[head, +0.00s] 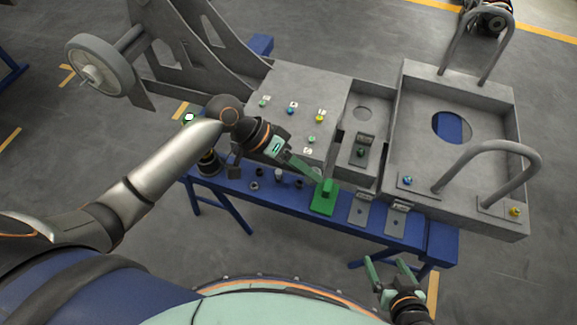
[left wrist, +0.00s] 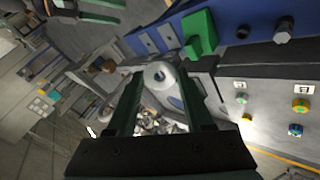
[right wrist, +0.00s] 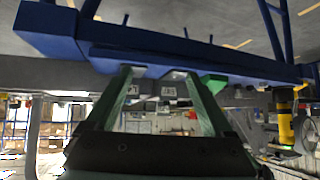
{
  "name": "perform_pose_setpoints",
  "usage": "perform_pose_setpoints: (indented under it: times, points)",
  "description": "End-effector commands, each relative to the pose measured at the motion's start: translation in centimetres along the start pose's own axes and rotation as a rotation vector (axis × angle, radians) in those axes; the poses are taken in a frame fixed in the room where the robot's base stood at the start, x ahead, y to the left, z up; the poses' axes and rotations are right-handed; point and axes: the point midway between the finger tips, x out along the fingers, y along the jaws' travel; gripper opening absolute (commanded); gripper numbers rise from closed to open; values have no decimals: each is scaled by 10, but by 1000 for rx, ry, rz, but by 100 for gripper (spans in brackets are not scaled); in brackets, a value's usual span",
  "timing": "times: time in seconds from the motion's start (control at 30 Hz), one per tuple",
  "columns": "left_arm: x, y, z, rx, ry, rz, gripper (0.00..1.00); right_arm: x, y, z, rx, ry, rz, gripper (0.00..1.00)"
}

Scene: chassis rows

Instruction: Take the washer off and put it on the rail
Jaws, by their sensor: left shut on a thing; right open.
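The washer (left wrist: 158,75), a pale grey round piece with a dark centre, sits between the fingertips of my left gripper (left wrist: 159,80) in the left wrist view. That gripper is shut on it. In the head view my left gripper (head: 320,180) is above the front of the bench near a green bracket (head: 323,202); the washer cannot be made out there. The blue rail (head: 235,186) runs along the bench front. My right gripper (head: 388,263) is open and empty in front of the bench; its spread fingers also show in the right wrist view (right wrist: 158,76).
The grey chassis plate (head: 300,85) carries several coloured bolts. Small dark fittings (head: 255,185) and grey brackets (head: 359,209) sit on the blue front strip. A grey frame with looped handles (head: 490,160) stands at right. A wheel (head: 100,66) sticks out at left.

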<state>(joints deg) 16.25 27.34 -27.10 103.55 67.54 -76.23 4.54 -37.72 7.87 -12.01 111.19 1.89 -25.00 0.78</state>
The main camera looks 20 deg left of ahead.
Motion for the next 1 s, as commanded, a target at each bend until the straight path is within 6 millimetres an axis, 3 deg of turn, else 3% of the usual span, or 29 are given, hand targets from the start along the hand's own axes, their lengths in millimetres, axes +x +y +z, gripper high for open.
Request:
perform_pose_setpoints:
  times: [0.07, 0.2, 0.4, 0.63, 1.0]
  points:
    - [18, 2, 1, 96, -152, -92, 12, -12, 0, -10, 2, 1, 4, 86]
    - [42, -16, 19, 292, -395, -266, 12, -26, 3, -18, 6, -3, 13, 86]
    - [34, -64, 27, 550, -590, -450, 12, -39, 8, -27, 8, -7, 26, 86]
    - [27, -87, 27, 632, -629, -492, 12, -38, 8, -26, 11, -2, 27, 86]
    - [52, -107, 41, 629, -626, -491, 12, -12, 10, 3, 11, -4, 27, 86]
